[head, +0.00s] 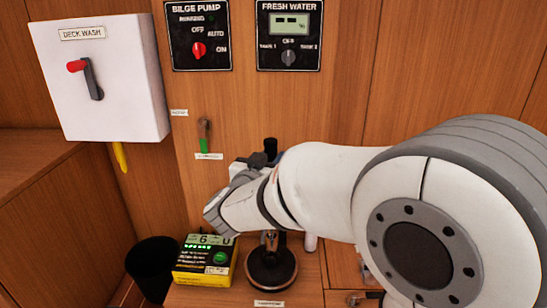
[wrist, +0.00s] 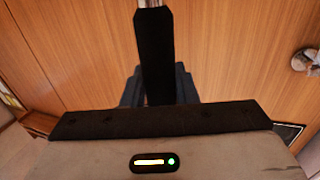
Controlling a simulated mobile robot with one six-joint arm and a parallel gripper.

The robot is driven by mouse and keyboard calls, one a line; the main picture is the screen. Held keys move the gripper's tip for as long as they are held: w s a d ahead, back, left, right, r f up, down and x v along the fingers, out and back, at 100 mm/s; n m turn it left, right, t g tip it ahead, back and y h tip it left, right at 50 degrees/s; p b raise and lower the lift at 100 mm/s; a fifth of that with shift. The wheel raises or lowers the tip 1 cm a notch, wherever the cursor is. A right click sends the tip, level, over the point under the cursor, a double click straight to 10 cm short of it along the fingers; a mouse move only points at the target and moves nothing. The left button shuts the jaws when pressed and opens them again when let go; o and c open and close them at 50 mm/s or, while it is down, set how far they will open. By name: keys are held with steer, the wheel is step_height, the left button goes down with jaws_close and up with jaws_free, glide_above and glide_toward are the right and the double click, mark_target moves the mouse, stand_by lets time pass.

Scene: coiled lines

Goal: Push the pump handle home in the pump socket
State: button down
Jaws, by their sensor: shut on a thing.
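The pump handle is a long black grip (wrist: 156,55) with a metal rod at its top edge in the wrist view. My gripper (wrist: 157,88) is shut on it, with a dark finger on each side. In the head view my gripper (head: 256,163) is partly hidden by my own arm, and a black end of the handle (head: 270,145) shows above it. The pump socket seems to be the round dark base with a metal stub (head: 270,264) on the counter below my arm.
A yellow and black box (head: 204,260) with a green button stands left of the base, close to my arm. A black bin (head: 153,266) is further left. The white deck wash box (head: 120,105), bilge pump panel (head: 198,60) and fresh water panel (head: 289,60) are on the wooden wall.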

mark_target(271, 139)
steer(key=shift+f, duration=0.3)
steer(key=c, duration=0.7)
jaws_free()
steer(key=shift+o, duration=0.2)
steer(key=shift+r, duration=0.1)
step_height(271, 139, up, 7)
steer(key=p, duration=0.7)
